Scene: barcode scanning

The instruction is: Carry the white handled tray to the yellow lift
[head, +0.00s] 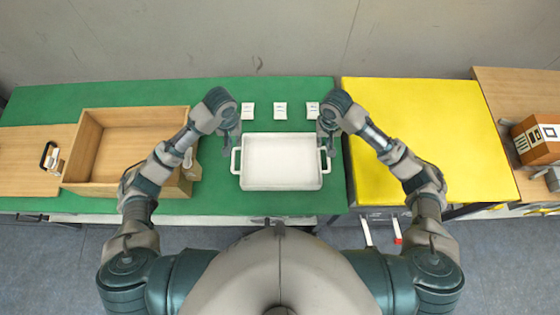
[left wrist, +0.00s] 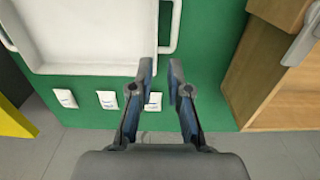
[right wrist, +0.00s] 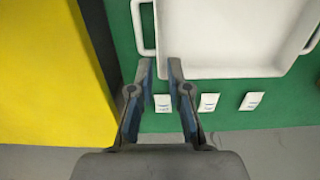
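The white handled tray (head: 281,162) lies flat and empty on the green table, with a handle on its left and right sides. It also shows in the left wrist view (left wrist: 90,30) and the right wrist view (right wrist: 225,35). My left gripper (head: 228,145) is above the tray's left side near that handle; its fingers (left wrist: 162,75) are apart with nothing between them. My right gripper (head: 328,145) is above the tray's right side near the other handle; its fingers (right wrist: 160,72) are apart and empty. The yellow lift (head: 430,140) stands right of the green table.
Several small white cards, one here (head: 280,111), lie behind the tray. A wooden box (head: 85,150) stands left on the green table (head: 220,200). A brown box (head: 535,140) sits on a wooden table far right. The yellow top is clear; a narrow gap separates it from the green table.

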